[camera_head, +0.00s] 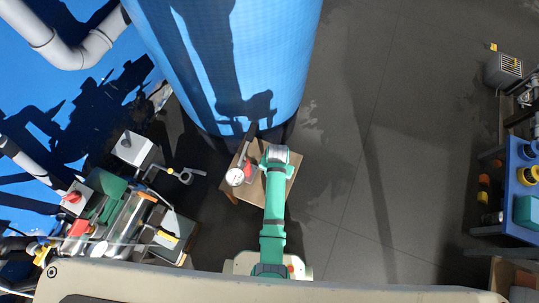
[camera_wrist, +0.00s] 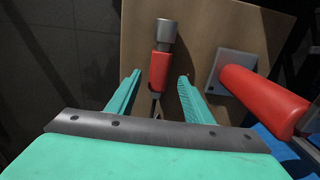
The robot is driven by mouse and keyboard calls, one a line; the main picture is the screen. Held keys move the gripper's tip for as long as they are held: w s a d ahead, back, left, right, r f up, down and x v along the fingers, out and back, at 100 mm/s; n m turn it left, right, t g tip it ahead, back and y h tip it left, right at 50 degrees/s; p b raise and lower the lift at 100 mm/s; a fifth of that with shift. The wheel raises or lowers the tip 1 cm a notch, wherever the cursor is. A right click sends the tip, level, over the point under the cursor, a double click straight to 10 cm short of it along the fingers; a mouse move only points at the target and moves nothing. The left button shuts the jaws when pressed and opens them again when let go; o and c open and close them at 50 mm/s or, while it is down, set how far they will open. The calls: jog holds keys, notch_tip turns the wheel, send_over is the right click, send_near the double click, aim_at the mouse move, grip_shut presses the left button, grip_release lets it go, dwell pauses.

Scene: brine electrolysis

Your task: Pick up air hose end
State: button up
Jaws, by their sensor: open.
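In the wrist view, the likely air hose end (camera_wrist: 160,68) is a short red cylinder with a silver-grey tip pointing away from me. It lies over a brown board. My gripper (camera_wrist: 160,77) is open, with one green finger on each side of the red part and a visible gap on both sides. A thin dark piece trails from it toward the palm, partly hidden. In the head view, my arm covers much of the small wooden table, and the hose end cannot be made out clearly there.
A larger red cylinder on a grey square base (camera_wrist: 232,75) stands close to the right finger. A round white gauge (camera_head: 235,177) sits at the left of the wooden table (camera_head: 283,196). A big blue tank (camera_head: 225,60) rises behind it.

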notch_tip(320, 180, down, 2)
jog(key=shift+s+f, duration=0.1)
jog(key=shift+d+f, duration=0.2)
jog(key=shift+f, duration=0.05)
jog(key=shift+a, duration=0.15)
grip_shut()
jog(key=shift+r, duration=0.1)
